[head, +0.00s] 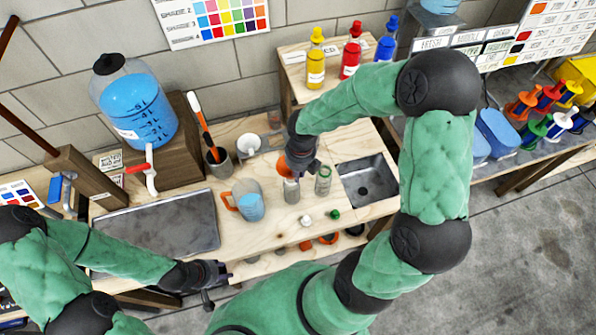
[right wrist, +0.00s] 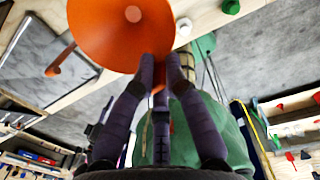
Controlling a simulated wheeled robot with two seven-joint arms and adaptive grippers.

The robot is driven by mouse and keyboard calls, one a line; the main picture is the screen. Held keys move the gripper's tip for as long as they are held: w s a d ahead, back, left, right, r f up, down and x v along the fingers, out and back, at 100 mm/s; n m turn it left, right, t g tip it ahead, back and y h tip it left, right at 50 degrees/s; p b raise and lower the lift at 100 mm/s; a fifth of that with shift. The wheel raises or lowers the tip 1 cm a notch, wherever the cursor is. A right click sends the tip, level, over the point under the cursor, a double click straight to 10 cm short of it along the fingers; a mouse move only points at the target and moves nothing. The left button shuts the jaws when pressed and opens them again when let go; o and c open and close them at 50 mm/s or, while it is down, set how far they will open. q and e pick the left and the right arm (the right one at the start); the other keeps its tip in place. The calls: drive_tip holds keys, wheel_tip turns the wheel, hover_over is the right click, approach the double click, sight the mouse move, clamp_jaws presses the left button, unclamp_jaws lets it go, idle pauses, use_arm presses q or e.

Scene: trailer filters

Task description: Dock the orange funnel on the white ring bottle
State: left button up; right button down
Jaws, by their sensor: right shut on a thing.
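The orange funnel (head: 284,166) is in my right gripper (head: 301,172), above the workbench. In the right wrist view its wide cone (right wrist: 105,35) faces the camera, and the closed fingertips (right wrist: 164,68) are at its edge. In the head view a greyish clear bottle (head: 291,192), apparently the white ring bottle, stands upright directly below the funnel. Its neck is partly hidden, so I cannot tell whether the funnel touches it. A similar bottle with a green ring (head: 323,181) stands to its right. My left gripper (head: 216,284) is empty and looks open at the bench's front edge.
A measuring jug (head: 249,207) with blue liquid and orange handle stands left of the bottles. A white cap (head: 306,220) and a green cap (head: 335,214) lie in front. A sink (head: 369,187) is to the right, a dark tray (head: 160,235) to the left.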

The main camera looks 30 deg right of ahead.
drive_tip(key=shift+p, duration=0.3)
idle(0.6)
drive_tip(key=shift+f+b, duration=0.4)
drive_tip(key=shift+f, duration=0.2)
idle(0.4)
drive_tip(key=c, duration=1.6)
unclamp_jaws()
wheel_tip(320, 180, up, 11)
drive_tip(key=p, duration=1.1)
drive_tip(key=shift+s+d+p, duration=0.2)
drive_tip(key=shift+d+p, duration=0.05)
drive_tip(key=shift+p, duration=0.05)
